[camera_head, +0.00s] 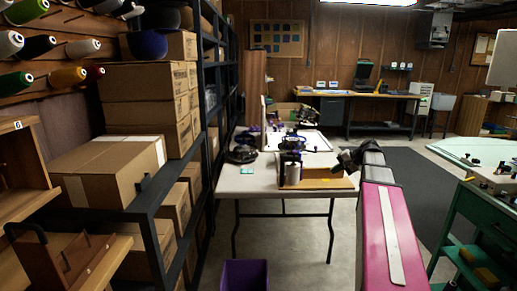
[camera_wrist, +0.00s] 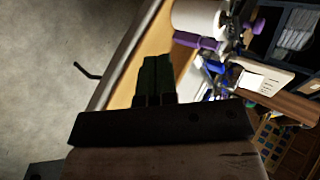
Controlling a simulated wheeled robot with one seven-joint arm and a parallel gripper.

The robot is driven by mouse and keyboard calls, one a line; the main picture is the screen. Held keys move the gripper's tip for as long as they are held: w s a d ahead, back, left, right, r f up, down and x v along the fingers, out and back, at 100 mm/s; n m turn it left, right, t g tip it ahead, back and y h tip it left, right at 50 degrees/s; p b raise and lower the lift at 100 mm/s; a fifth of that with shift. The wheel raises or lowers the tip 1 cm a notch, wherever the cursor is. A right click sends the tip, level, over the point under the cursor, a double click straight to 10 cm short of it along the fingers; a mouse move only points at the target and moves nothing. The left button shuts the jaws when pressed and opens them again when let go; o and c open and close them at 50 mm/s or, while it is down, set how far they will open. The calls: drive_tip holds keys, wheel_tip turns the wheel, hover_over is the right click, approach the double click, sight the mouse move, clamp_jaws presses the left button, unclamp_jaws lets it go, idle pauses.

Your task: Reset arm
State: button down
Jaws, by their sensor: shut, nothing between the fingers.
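In the wrist view, my gripper (camera_wrist: 155,75) points out over the edge of the white folding table, with its dark fingers together and nothing between them. In the head view, my magenta and grey arm reaches forward at the right of the table (camera_head: 265,180). A tan wooden board (camera_head: 325,179) lies on the table close to the gripper. A white roll (camera_head: 292,174) stands beside the board, and it also shows in the wrist view (camera_wrist: 200,16).
A dark shelf rack with cardboard boxes (camera_head: 108,170) and thread cones (camera_head: 68,77) lines the left. A green cart (camera_head: 475,215) stands at the right. A purple bin (camera_head: 245,274) is on the floor in front. A workbench (camera_head: 370,95) is at the back. Dark floor mat (camera_head: 400,185) is clear.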

drive_tip(key=s+a+f+n+g+h, duration=0.1)
drive_tip(key=s+a+f+n+h, duration=0.1)
drive_tip(key=s+a+f, duration=0.3)
drive_tip(key=s+a+f+n+g+h, duration=0.1)
drive_tip(key=s+a+f+h, duration=0.3)
drive_tip(key=s+f, duration=0.5)
drive_tip(key=s+a+f+n+g+h, duration=0.1)
drive_tip(key=s+a+f, duration=0.5)
drive_tip(key=f, duration=0.6)
drive_tip(key=shift+s+f+n+g+h, duration=0.4)
drive_tip(key=shift+s+n+h, duration=0.4)
drive_tip(key=shift+s+h, duration=0.2)
